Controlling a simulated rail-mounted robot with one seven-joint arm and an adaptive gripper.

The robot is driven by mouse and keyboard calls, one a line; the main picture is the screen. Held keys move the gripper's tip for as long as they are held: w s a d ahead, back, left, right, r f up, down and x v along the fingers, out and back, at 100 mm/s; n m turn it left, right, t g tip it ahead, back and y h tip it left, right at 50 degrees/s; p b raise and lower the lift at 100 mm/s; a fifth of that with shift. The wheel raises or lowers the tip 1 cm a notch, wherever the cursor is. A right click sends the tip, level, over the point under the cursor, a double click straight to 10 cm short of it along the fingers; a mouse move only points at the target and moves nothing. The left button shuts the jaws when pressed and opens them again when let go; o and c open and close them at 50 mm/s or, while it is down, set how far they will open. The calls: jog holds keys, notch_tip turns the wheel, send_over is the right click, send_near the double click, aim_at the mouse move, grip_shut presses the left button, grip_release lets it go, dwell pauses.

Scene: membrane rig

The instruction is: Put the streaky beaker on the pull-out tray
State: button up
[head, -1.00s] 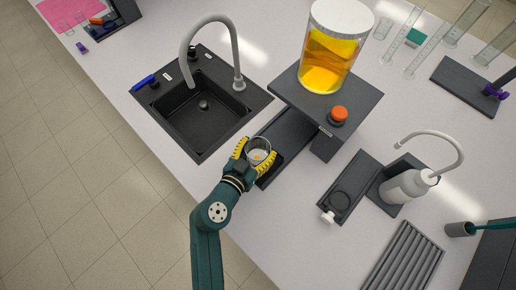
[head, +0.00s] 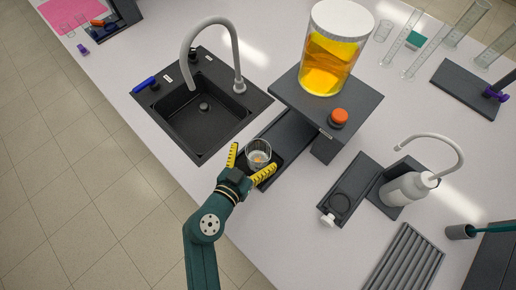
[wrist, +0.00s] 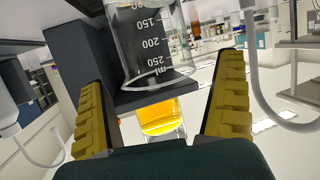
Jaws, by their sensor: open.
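In the wrist view the beaker (wrist: 150,45) shows white volume marks and rests on the dark tray (wrist: 143,98), between and beyond the open fingers (wrist: 163,110).
A vessel of orange liquid (head: 329,60) stands on the dark stand (head: 362,105), beside an orange-capped item (head: 338,117). The black sink (head: 203,105) with its grey tap lies to the left. A white wash bottle (head: 405,188) and ribbed rack (head: 405,258) are at right.

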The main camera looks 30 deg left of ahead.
jog(key=v, duration=0.9)
jog(key=shift+s, duration=0.2)
jog(key=shift+w+d+r, duration=0.1)
jog(key=shift+d+r, duration=0.05)
jog(key=w+d+r+m+t, duration=0.1)
jog(key=w+d+r, duration=0.35)
jog(key=r, duration=0.35)
jog(key=w+d+r+m+t, duration=0.1)
jog(key=w+d+r+t, duration=0.15)
jog(key=d+r, duration=0.45)
jog(key=w+d+r, duration=0.3)
jog(key=w+r, duration=0.1)
jog(key=r, duration=0.6)
jog(key=s+d+r+n+t, duration=0.1)
jog(key=d+r+t, duration=0.1)
jog(key=r, duration=0.4)
jog(key=s+d+r+n+t, duration=0.1)
jog(key=s+d+r+t, duration=0.1)
jog(key=d+r, duration=0.2)
notch_tip(320, 180, up, 3)
jog(key=shift+s+f, duration=0.1)
jog(key=shift+s, duration=0.25)
